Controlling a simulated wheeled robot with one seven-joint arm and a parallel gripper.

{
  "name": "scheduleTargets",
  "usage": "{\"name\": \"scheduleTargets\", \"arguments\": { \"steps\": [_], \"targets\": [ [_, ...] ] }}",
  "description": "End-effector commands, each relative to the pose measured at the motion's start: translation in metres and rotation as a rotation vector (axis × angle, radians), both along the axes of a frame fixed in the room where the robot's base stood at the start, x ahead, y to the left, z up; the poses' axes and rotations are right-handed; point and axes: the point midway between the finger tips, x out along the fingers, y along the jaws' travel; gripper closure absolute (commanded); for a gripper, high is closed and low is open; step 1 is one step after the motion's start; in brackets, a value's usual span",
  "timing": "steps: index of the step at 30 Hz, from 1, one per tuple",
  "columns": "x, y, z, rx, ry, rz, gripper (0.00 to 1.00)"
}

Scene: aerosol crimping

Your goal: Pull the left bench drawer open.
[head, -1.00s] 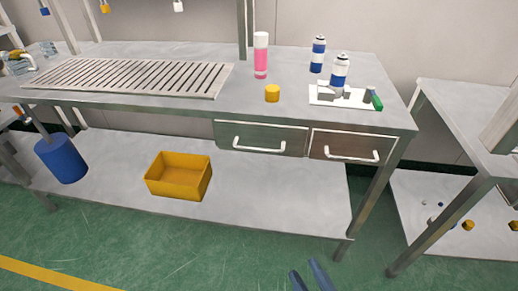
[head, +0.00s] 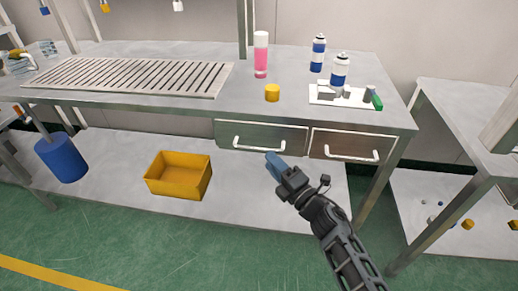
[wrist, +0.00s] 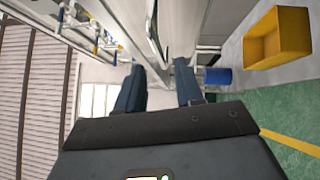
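The left bench drawer (head: 230,132) has a grey-green front under the benchtop and looks shut. Its white bar handle (head: 258,147) runs along the front. My gripper (head: 274,162) is just below the right part of this handle in the head view, apart from it as far as I can tell. In the wrist view my gripper (wrist: 160,88) shows two blue fingers spread apart with nothing clearly held between them.
The right drawer (head: 320,142) with its own handle sits beside the left one and looks shut. A yellow bin (head: 180,190) and a blue bucket (head: 62,160) stand on the lower shelf. Cans and a yellow cap (head: 272,92) stand on the benchtop. Green floor in front is free.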

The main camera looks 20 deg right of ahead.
Motion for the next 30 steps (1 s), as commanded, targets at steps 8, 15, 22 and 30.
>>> {"name": "scheduleTargets", "arguments": {
  "steps": [8,15,22,30],
  "targets": [
    [0.041,0.012,0.004,0.002,-0.001,0.002,0.64],
    [0.063,0.018,0.008,0.004,0.000,0.001,0.64],
    [0.066,0.019,0.009,0.005,0.002,-0.001,0.64],
    [0.066,0.019,0.009,0.005,0.001,-0.001,0.79]
  ]
}}
